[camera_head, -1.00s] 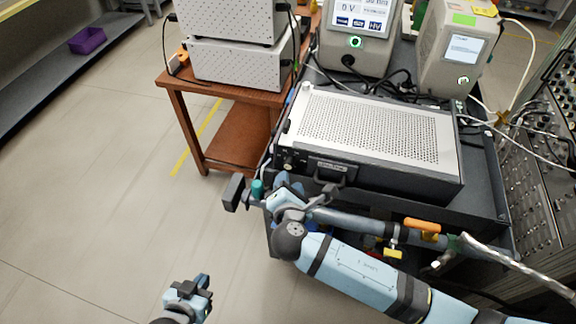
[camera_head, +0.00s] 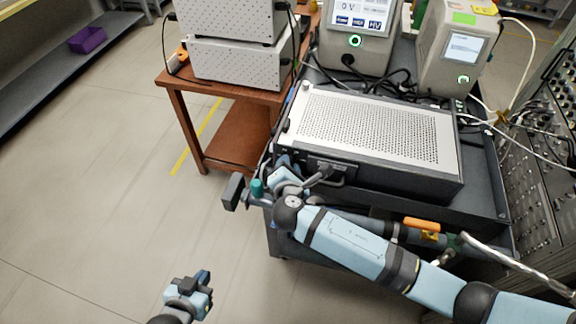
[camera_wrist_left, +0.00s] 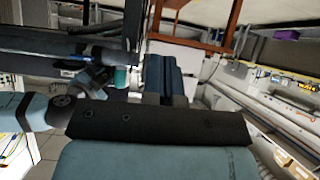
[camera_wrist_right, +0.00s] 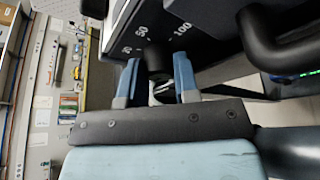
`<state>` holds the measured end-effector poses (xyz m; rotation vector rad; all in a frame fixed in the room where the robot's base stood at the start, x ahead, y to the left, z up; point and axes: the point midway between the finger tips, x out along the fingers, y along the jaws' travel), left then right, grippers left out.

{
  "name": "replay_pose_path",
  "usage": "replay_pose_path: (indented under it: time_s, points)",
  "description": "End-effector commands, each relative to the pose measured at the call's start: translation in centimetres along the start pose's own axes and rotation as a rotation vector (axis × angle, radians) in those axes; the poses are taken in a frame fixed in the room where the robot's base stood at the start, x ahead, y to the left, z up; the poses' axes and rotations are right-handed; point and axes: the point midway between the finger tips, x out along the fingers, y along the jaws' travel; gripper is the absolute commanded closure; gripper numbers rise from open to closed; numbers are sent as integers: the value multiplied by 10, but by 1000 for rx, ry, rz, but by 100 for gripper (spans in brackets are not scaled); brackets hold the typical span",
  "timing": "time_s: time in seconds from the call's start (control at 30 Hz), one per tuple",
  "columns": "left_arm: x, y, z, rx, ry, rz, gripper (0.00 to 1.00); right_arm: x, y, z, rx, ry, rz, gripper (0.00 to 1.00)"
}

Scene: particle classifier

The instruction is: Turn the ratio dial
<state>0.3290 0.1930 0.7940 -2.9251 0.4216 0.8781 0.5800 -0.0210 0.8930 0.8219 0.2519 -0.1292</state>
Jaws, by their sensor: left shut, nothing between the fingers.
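The ratio dial (camera_wrist_right: 155,62) is a dark round knob on a black panel in the right wrist view, with white marks including 50 and 100 beside it. My right gripper (camera_wrist_right: 157,80) has its two blue fingers apart, one on each side of the knob, and a gap seems to show beside it. I cannot tell whether the fingertips touch it. In the head view my right gripper (camera_head: 284,170) is at the front left corner of the perforated-top instrument (camera_head: 370,125) and hides the dial. My left gripper (camera_head: 190,285) is shut and empty, low over the floor; its fingers show in the left wrist view (camera_wrist_left: 163,75).
A black front handle (camera_wrist_right: 262,45) stands close right of the dial. The instrument sits on a dark cart (camera_head: 487,205). A brown table (camera_head: 190,95) with white boxes is behind left. Cables and two display units are behind. The floor at left is clear.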

Motion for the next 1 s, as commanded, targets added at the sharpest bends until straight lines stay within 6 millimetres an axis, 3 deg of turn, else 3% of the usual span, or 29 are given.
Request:
replay_pose_path:
  time_s: [0.37, 0.73, 1.0]
  points:
    - [8, 0, 13, -8, -10, 1, 100, 0, -3, -3, 84, 0, 34, 94]
    - [27, 1, 38, -44, -35, 5, 100, 2, -6, -5, 332, -4, 140, 94]
    - [41, 4, 46, -74, -32, 7, 100, 1, -6, -4, 485, -6, 205, 94]
